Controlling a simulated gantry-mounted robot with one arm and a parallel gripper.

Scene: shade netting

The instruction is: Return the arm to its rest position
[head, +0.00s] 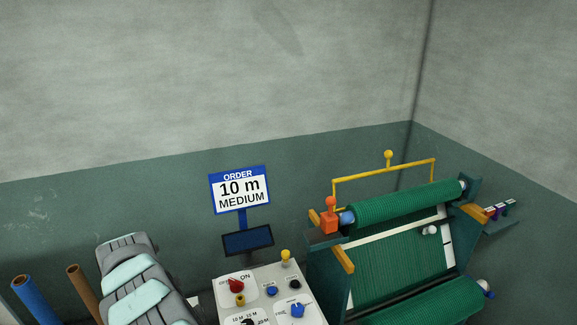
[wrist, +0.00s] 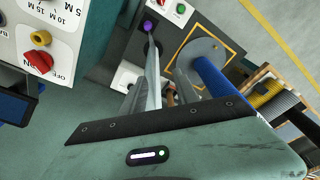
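My arm (head: 138,282) shows in the head view at the lower left, in grey and pale teal segments, beside the control panel (head: 262,278). Its far end runs out of the bottom of the picture, so the gripper is hidden there. In the wrist view my gripper (wrist: 165,75) has two silver fingers standing apart, with a gap between them. Nothing is seen held between them. The panel (wrist: 55,18) is at the upper left of the wrist view, apart from the fingers.
An order sign (head: 240,189) reads 10 m MEDIUM. To the right stands a machine with a green netting roll (head: 405,205) and a yellow bar (head: 385,171). A blue tube (head: 36,300) and a brown tube (head: 84,292) stand at left. Open floor (wrist: 285,45) shows in the wrist view.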

